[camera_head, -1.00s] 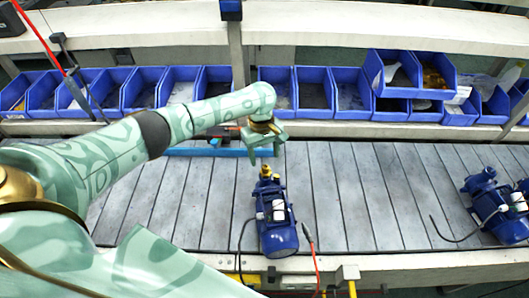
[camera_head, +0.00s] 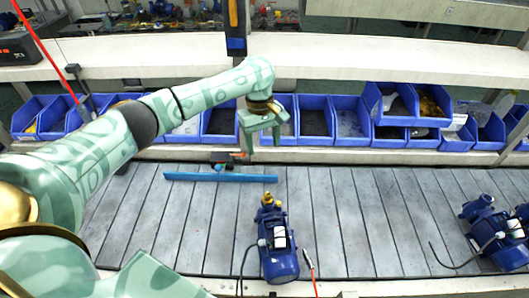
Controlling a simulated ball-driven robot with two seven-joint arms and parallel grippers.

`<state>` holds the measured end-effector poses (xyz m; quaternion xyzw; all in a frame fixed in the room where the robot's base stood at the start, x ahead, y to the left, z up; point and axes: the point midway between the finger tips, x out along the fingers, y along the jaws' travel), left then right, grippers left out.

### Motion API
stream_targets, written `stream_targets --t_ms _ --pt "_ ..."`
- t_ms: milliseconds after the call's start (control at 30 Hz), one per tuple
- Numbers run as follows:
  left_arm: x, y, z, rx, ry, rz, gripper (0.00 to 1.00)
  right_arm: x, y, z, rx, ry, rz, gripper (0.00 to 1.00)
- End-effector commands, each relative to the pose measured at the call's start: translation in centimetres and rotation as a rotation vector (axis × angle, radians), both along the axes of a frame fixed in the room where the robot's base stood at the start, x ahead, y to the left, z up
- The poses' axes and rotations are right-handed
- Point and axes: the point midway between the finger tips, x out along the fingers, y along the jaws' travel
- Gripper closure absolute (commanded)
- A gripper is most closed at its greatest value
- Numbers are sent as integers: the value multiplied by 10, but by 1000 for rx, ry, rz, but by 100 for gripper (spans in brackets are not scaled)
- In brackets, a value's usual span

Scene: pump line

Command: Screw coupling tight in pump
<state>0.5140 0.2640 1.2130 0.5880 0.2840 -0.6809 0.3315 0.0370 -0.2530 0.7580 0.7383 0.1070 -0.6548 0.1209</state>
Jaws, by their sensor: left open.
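A blue pump (camera_head: 279,262) stands on the slatted grey conveyor, near its front edge in the middle of the view. Brass-coloured fittings (camera_head: 267,199) sit at its far end; one of them may be the coupling, but how tight it is cannot be told. My left gripper (camera_head: 262,146) is open and empty, pointing down. In the picture it is above and beyond the pump's brass end, with a clear gap, in front of the blue bins. My right gripper is not in view.
A second blue pump (camera_head: 490,228) stands at the right. A blue bar (camera_head: 220,177) lies along the conveyor's far side. Blue bins (camera_head: 316,118) line the shelf behind. Conveyor between the pumps is mostly clear.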

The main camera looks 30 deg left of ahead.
Motion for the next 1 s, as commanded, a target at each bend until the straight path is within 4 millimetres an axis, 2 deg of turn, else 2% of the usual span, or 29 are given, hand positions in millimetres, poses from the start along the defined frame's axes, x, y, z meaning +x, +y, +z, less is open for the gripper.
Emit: stream_targets --t_ms 100,433,467,500,533,667,767,867,1000 --pt "0 1 6 1 1 -1 41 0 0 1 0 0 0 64" --pt "0 0 6 -1 1 0 41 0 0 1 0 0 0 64" --pt "0 0 6 -1 1 0 38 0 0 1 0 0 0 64" --pt "0 0 5 0 0 -1 27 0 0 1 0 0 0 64" --pt "1 0 4 -1 -1 -1 27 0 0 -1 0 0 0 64" --pt "8 3 -6 3 -22 3 27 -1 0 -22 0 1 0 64" --pt "17 11 -23 34 -57 -2 27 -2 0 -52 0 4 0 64" --pt "48 40 -38 197 -225 17 27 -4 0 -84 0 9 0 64" --pt "106 60 -26 350 -563 -40 27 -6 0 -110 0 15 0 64"
